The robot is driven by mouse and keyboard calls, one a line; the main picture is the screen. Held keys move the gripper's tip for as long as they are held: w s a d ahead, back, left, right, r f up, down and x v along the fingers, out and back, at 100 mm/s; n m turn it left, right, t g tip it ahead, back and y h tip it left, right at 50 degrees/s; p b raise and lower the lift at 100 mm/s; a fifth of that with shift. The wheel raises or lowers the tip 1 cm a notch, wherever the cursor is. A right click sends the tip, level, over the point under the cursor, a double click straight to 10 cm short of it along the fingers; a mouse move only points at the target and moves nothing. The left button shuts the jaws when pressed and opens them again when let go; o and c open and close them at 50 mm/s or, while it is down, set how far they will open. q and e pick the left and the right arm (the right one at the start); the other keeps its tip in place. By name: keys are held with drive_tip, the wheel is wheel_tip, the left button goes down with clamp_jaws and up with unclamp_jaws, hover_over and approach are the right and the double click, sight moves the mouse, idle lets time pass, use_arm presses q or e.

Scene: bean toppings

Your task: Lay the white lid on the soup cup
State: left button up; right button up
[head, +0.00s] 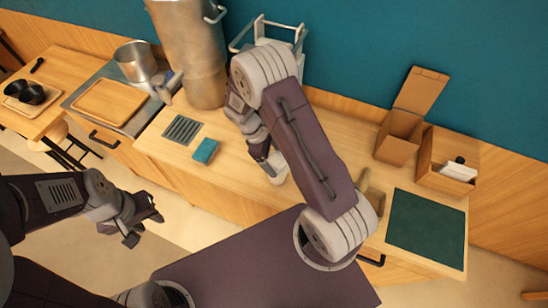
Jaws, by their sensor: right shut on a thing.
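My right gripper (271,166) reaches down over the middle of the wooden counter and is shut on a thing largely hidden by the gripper. A pale white round shape (279,174) shows just under and beside its fingers, at the counter surface. I cannot tell whether this shape is the white lid, the soup cup or both together. No other clear lid or cup is in view. My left gripper (146,226) is open and empty, in front of the counter at the left, away from the white shape.
A blue sponge (205,150) and a dark grate (182,130) lie left of my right gripper. A tall metal pot (190,50) and a white rack (290,32) stand behind. A green mat (427,228) and cardboard boxes (400,135) are at right.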

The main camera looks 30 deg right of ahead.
drive_tip(key=shift+f, duration=0.45)
idle(0.9)
drive_tip(key=o, duration=1.1)
drive_tip(key=shift+r, duration=0.1)
wheel_tip(320, 180, up, 7)
drive_tip(key=p, duration=0.6)
